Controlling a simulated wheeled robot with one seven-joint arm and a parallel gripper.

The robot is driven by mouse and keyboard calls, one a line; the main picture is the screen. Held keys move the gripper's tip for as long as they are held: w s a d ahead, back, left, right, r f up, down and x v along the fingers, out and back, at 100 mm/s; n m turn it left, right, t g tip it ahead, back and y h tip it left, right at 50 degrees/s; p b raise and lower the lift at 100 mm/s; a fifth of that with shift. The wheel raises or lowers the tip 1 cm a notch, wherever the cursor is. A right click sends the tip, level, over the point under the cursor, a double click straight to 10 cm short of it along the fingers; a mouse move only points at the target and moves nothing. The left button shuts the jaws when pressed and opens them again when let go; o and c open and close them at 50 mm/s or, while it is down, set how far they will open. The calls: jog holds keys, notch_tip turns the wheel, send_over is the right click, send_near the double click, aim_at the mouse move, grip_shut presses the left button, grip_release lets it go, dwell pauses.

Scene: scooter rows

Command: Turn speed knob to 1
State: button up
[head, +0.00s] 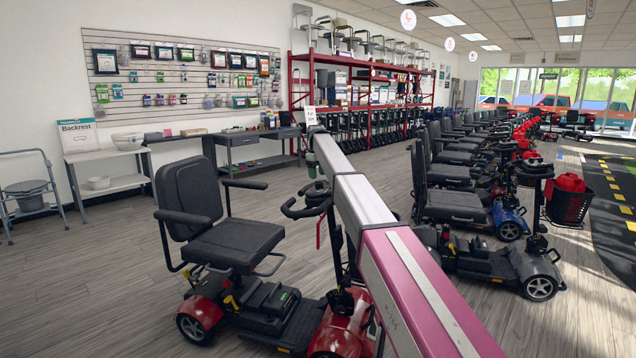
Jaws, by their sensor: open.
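A red scooter (338,322) with a black seat (236,243) stands in the foreground, left of centre. Its black tiller head and looped handlebar (304,207) rise at the middle of the view. A pink and white beam, which looks like part of my arm, crosses just right of the tiller and hides part of it. The speed knob and its markings cannot be made out at this size and angle.
Rows of scooters (450,205) stand to the right, one with a black basket (568,207). A grey table (255,148), a white shelf unit (105,175) and a walker frame (30,193) line the left wall. Grey floor (90,285) is clear left of the red scooter.

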jog(key=shift+d+f, duration=0.1)
jog(key=shift+f, duration=1.9)
jog(key=c, duration=0.9)
jog(key=shift+c, duration=0.2)
